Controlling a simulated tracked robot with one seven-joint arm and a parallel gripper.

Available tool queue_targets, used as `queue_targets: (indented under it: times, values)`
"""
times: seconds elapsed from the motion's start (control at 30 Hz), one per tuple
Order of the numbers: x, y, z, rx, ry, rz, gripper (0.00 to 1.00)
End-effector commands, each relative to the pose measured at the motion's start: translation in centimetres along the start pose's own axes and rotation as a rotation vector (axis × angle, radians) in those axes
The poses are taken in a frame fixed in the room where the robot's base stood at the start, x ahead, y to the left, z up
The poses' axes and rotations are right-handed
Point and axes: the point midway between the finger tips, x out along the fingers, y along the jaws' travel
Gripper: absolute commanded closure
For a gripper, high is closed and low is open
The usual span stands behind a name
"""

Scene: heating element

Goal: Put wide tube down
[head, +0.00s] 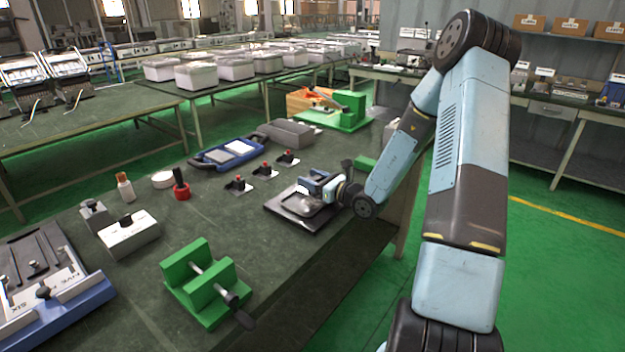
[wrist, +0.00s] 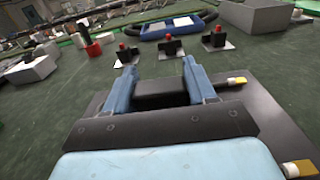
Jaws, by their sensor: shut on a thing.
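My gripper (head: 312,186) is low over a black plate (head: 275,206) on the green-topped bench. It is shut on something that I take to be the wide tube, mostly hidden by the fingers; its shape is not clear. A pale, shiny surface (head: 300,204) shows just under the fingers in the head view. I cannot tell whether the held thing touches the plate.
Several small black clamps with red knobs (head: 265,170) stand behind the plate. A blue-framed tray (head: 228,152) lies farther back. A green vise (head: 205,283) stands front left, and a grey block (head: 130,235) at the left. The bench between vise and plate is clear.

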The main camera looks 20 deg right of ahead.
Motion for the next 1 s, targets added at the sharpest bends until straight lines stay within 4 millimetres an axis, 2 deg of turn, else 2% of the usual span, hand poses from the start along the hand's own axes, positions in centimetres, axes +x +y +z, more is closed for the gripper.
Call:
queue_targets:
  times: [0.3,0.33,0.6,0.87,1.0]
  values:
    - [0.1,0.1,-0.1,-0.001,-0.001,0.002,0.92]
    - [0.1,0.1,-0.2,0.000,0.000,0.001,0.44]
    - [0.0,0.0,-0.1,0.000,0.000,0.001,0.19]
    - [0.0,-0.1,0.0,-0.001,0.000,-0.001,0.19]
    - [-1.1,-0.2,0.0,-0.001,0.000,-0.003,0.19]
